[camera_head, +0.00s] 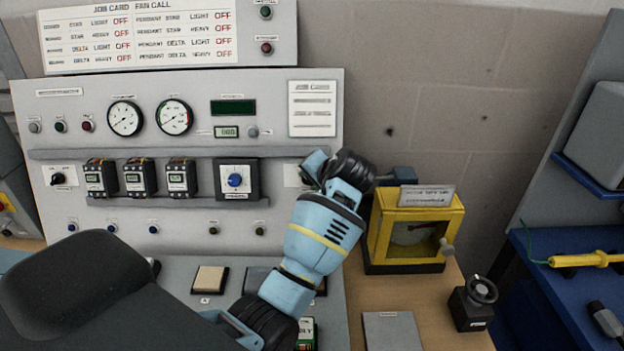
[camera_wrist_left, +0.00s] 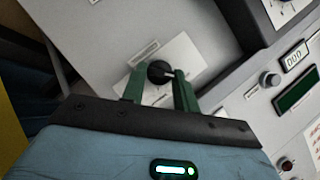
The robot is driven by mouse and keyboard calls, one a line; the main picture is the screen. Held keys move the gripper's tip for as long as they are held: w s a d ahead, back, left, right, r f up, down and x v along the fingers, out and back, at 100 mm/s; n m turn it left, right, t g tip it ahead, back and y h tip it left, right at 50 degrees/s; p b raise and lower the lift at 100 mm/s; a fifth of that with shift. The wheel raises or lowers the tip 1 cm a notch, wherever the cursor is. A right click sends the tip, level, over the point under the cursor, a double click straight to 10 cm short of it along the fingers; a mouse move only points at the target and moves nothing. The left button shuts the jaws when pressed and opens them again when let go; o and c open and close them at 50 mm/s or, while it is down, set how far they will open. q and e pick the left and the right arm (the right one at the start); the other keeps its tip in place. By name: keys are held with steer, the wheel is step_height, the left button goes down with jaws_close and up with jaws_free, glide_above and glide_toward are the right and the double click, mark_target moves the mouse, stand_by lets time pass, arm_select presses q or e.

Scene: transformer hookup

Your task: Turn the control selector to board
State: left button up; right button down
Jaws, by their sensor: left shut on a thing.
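The control selector is a round black knob (camera_wrist_left: 160,71) with a pale pointer mark, on a white label plate (camera_wrist_left: 185,58) on the grey panel. My left gripper (camera_wrist_left: 160,84) has its green fingers on either side of the knob and is shut on it. The lettering on the plate is too small to read. In the head view my left arm reaches up to the panel's right part; the plate's left edge (camera_head: 292,175) shows beside it, while the knob and fingertips are hidden. My right gripper is not in view.
The grey panel (camera_head: 265,85) carries gauges, several breakers and a blue dial (camera_head: 235,180). A yellow-framed meter box (camera_head: 415,232) stands just right of my arm. A black hand-wheel device (camera_head: 475,300) is near the bench's right edge. A yellow probe (camera_head: 585,260) lies on the blue shelf.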

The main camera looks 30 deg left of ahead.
arm_select(q)
steer(key=o, duration=1)
steer(key=shift+c, duration=0.2)
steer(key=v, duration=0.8)
steer(key=shift+f, duration=0.2)
